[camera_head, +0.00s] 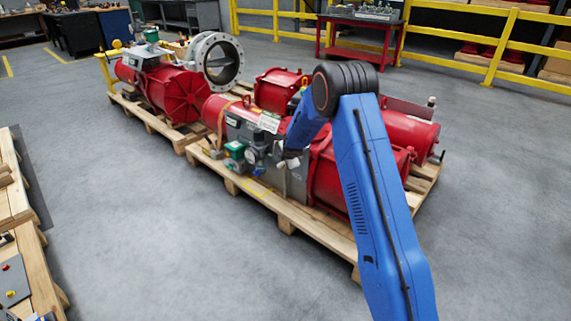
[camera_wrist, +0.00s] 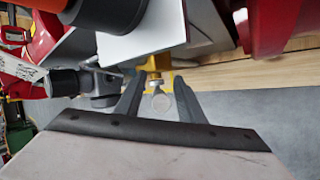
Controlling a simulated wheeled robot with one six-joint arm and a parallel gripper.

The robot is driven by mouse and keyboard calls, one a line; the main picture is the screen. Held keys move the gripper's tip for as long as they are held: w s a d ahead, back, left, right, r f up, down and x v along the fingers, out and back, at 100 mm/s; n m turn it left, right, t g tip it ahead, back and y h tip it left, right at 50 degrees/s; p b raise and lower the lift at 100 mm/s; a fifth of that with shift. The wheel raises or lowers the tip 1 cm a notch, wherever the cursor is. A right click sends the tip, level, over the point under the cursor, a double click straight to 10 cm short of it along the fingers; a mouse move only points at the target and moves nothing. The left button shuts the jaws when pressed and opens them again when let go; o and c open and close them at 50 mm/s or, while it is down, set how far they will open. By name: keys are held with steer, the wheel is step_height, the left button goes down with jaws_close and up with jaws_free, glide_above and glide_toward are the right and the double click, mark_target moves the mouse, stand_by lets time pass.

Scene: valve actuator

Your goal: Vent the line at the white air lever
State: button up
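My gripper (camera_wrist: 158,86) shows in the wrist view as two dark fingers, spread with a gap between them. A small silver round fitting (camera_wrist: 161,102) and a yellow part (camera_wrist: 154,64) show in that gap; no finger clearly touches them. In the head view my gripper (camera_head: 289,160) is small and partly hidden by my blue arm, close against the grey front of the red valve actuator (camera_head: 328,175). I cannot make out the white air lever for certain in either view.
The actuator lies on a wooden pallet (camera_head: 322,233) with other red units. A second red actuator (camera_head: 172,92) with a flanged valve (camera_head: 215,62) stands behind left. In the wrist view, a pale angled plate (camera_wrist: 143,37) is close above the fingers. Grey floor is clear in front.

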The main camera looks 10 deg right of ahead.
steer(key=v, duration=1.7)
steer(key=shift+s+r, duration=0.1)
steer(key=shift+r, duration=0.05)
steer(key=shift+c, duration=0.3)
